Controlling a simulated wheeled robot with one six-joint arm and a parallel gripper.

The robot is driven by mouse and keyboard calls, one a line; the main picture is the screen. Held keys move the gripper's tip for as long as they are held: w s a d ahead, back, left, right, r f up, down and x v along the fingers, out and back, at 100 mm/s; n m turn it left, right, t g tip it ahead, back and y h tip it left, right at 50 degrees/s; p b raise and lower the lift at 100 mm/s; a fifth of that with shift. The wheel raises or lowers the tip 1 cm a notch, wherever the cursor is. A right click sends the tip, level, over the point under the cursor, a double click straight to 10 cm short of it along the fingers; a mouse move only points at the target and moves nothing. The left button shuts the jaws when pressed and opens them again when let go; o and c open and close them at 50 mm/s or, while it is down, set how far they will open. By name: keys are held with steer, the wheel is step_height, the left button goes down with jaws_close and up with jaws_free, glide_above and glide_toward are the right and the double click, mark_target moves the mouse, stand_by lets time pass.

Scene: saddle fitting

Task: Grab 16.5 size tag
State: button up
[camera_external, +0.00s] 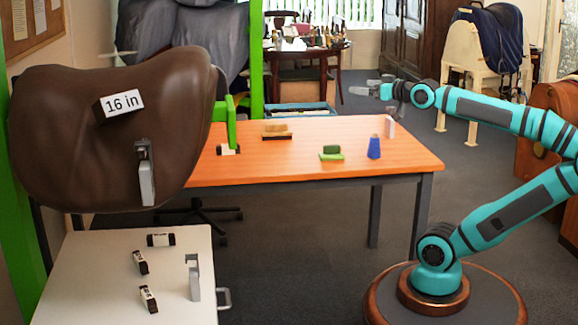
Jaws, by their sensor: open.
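Several small black-and-white size tags lie on the white table: one at the back (161,240), one in the middle (140,262) and one at the front (148,299). Another black-and-white block (228,149) sits on the orange table's left end. Their print is too small to read, so I cannot tell which one is 16.5. A tag reading "16 in" (122,103) is on the brown saddle (60,145). My gripper (372,92) is open and empty, in the air above the orange table's back right, far from the tags.
The orange table (300,168) holds a brush (277,130), a green block (331,152), a blue spool (374,147) and an upright white item (390,126). A grey clamp (194,277) stands on the white table (90,260); another (146,175) hangs on the saddle. A green post (256,60) rises behind.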

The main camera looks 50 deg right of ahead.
steer(key=shift+s, duration=0.1)
steer(key=shift+c, duration=0.2)
steer(key=c, duration=0.5)
